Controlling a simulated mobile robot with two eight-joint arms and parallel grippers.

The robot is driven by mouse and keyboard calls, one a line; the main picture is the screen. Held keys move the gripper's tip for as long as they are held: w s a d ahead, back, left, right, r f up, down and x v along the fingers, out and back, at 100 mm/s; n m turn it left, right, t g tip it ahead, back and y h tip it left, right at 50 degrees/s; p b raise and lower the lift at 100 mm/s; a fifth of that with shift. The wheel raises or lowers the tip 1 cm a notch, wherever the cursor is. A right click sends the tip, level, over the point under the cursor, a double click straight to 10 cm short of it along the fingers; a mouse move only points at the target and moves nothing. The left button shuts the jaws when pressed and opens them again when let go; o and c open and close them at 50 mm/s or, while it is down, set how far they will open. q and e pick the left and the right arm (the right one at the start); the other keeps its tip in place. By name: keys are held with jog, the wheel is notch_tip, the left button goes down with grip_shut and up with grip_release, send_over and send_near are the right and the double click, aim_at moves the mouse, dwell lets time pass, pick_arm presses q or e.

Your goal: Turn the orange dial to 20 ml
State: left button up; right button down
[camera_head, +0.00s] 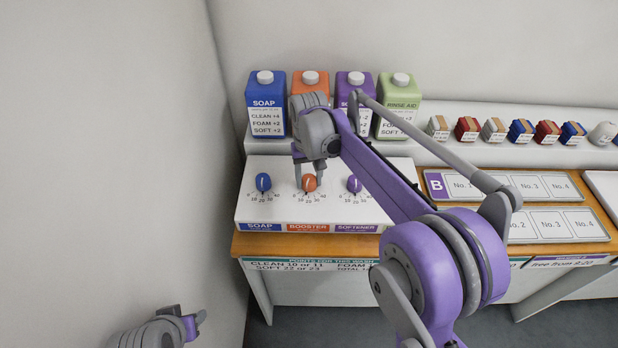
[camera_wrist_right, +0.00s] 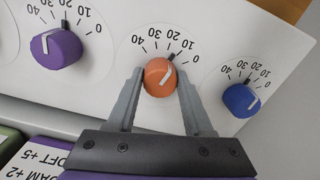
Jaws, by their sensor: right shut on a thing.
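In the head view my right gripper (camera_head: 308,176) reaches down over the dial from above. My left gripper (camera_head: 198,318) is at the bottom left, away from the panel; its jaw opening is unclear.
A blue dial (camera_head: 263,182) and a purple dial (camera_head: 354,184) flank the orange one closely. Several bottles, including a blue soap bottle (camera_head: 266,105), stand behind on a raised ledge. A numbered tray (camera_head: 432,186) lies to the right. The wall is close on the left.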

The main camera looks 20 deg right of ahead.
aim_at(309, 178)
jog(key=shift+n, duration=1.6)
jog(key=shift+c, duration=1.5)
grip_release()
jog(key=shift+r, duration=0.1)
notch_tip(309, 178, up, 11)
jog(key=shift+p, duration=0.35)
